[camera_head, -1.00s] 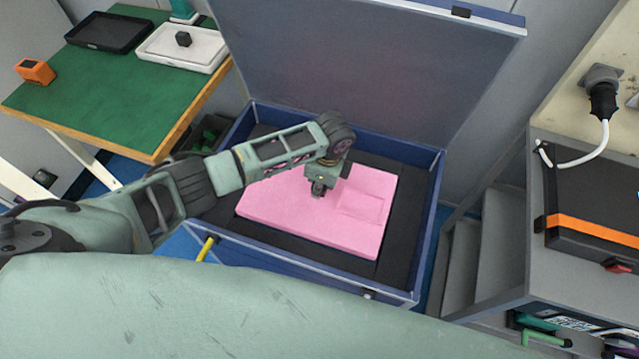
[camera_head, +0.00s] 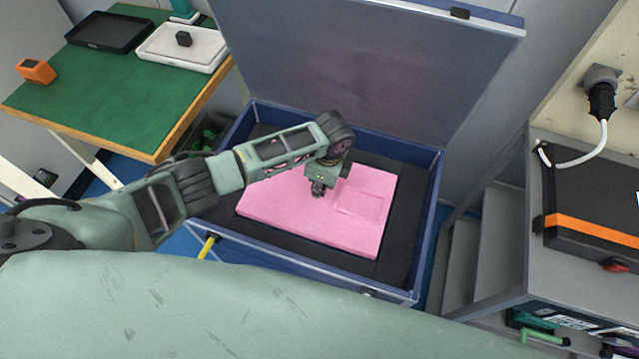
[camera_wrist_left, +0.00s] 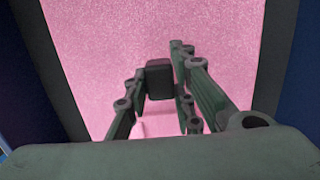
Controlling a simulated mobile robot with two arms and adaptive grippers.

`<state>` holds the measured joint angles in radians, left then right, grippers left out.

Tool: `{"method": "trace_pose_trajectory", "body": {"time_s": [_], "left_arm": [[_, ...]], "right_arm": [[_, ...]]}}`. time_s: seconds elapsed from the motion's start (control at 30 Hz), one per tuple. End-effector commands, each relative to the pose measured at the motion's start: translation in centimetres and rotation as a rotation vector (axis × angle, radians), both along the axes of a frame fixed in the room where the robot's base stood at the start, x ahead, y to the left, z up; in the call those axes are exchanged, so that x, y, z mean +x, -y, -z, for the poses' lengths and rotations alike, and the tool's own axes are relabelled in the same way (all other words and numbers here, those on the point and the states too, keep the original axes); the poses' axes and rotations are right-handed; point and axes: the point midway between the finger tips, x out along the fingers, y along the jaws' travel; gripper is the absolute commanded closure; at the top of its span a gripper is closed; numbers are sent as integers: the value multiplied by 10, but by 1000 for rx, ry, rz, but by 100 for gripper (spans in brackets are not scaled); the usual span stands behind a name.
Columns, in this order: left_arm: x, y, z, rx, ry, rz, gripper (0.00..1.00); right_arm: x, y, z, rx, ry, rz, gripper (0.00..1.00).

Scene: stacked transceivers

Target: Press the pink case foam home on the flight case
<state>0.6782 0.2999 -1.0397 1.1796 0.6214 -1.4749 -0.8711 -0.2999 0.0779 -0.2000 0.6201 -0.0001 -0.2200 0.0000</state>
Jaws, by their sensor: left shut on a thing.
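The pink case foam (camera_head: 290,215) is a flat slab with a shallow rectangular recess on its right part. It lies within the black lining of the open blue flight case (camera_head: 432,215). Its near side edge shows, so it seems to stand somewhat above the lining; I cannot tell how deep it sits. My left gripper (camera_head: 318,190) points down over the foam's middle. In the left wrist view, its fingers (camera_wrist_left: 160,85) are closed around a small dark block (camera_wrist_left: 160,78) against the pink surface. I cannot tell whether the block is part of the foam. My right gripper is not in view.
The case lid (camera_head: 350,70) stands open behind. A green-topped table (camera_head: 110,85) with a black tray (camera_head: 108,33) and white tray (camera_head: 165,55) is at the left. A grey bench (camera_head: 560,160) with a black case (camera_head: 600,215) stands at the right.

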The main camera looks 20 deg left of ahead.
Motion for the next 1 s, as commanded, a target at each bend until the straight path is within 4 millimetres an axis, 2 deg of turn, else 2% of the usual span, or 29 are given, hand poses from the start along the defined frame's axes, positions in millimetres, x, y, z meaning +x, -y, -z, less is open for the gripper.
{"method": "trace_pose_trajectory", "body": {"time_s": [0.6,0.9,0.93,1.0], "left_arm": [[0,0,15,0,1,1,100],[0,0,16,0,0,0,100],[0,0,16,0,0,0,75],[0,0,16,0,0,0,69]], "right_arm": [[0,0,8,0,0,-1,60],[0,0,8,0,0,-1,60],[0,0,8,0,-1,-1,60],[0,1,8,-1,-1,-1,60]]}}
